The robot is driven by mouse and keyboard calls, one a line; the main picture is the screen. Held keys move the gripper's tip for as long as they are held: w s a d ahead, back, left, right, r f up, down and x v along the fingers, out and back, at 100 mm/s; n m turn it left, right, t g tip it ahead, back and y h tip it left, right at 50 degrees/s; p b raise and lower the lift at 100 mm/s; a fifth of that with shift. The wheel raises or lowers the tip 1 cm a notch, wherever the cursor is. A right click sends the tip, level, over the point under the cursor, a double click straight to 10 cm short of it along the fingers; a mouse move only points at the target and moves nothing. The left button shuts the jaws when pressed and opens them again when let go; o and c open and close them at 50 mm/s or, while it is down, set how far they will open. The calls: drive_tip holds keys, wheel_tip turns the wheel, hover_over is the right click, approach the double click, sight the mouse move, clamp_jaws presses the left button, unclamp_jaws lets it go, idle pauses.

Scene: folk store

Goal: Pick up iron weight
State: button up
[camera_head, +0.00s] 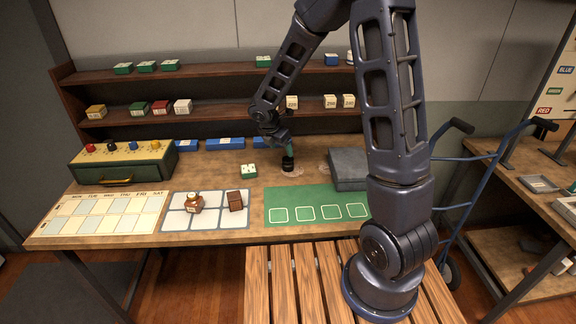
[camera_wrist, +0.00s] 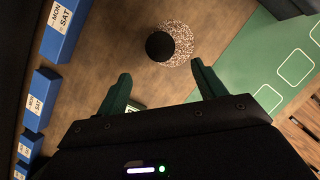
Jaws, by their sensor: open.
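The iron weight (camera_wrist: 160,45) looks like a dark round object from above in the wrist view. In the head view the weight (camera_head: 288,165) is a small black shape at the table's middle, just below my gripper (camera_head: 288,149). In the wrist view my gripper (camera_wrist: 160,78) is open and empty. Its two green fingers are spread, with the weight ahead of the gap between them and apart from both. The exact height above the table is hard to tell.
A green-and-white box (camera_head: 248,170) stands left of the weight, and a grey case (camera_head: 348,168) stands to its right. Blue day boxes (camera_head: 225,143) line the back below the shelf (camera_head: 220,112). A green mat (camera_head: 317,205) lies in front.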

sight(286, 160)
drive_tip(key=x, duration=1)
drive_tip(key=shift+s+d, duration=0.1)
drive_tip(key=shift+c, duration=0.2)
clamp_jaws()
